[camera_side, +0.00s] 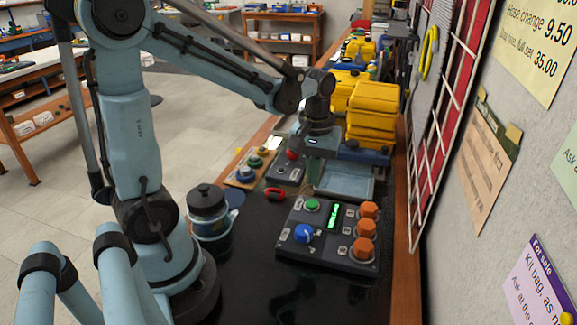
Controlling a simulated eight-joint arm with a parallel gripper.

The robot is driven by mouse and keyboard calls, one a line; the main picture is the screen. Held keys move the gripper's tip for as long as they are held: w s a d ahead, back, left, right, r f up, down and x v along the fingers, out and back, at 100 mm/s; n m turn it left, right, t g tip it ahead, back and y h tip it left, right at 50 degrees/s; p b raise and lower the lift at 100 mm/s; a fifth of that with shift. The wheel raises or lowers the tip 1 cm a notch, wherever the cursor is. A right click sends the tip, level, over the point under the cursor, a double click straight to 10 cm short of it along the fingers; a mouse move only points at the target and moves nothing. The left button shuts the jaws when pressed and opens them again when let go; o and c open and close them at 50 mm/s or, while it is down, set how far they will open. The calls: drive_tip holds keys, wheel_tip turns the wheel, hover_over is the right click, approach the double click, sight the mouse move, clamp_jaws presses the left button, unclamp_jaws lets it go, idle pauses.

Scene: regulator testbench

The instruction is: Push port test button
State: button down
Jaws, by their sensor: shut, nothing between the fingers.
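A dark grey test panel (330,238) lies on the black bench mat. It has a green button (312,204) at its upper left, a lit green display (334,216), a blue knob (304,233) and three orange hexagonal caps (365,229) down its right side. A smaller grey box (286,172) with a red button (292,154) sits behind it. Which button is the port test button cannot be read here. My gripper (314,158) is shut and empty, above the bench beyond the panel, near the small box. Its fingertips are hard to make out.
A blue-grey tray (343,181) lies behind the panel, with yellow cases (374,112) stacked beyond. A wooden board (250,168) with knobs, a red clip (275,193) and a dark lidded jar (207,208) are to the left. A wire rack (442,120) borders the right. The front mat is clear.

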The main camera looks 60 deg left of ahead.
wheel_tip(320, 180, up, 7)
drive_tip(key=shift+r, duration=0.15)
idle(0.9)
drive_tip(key=s+d+f+m+t, duration=0.2)
drive_tip(key=d+m+t, duration=0.4)
drive_tip(key=m, duration=0.3)
drive_tip(key=shift+s+d+t, duration=0.4)
drive_tip(key=shift+s+t, duration=0.2)
drive_tip(key=shift+s, duration=0.25)
drive_tip(key=shift+f, duration=0.1)
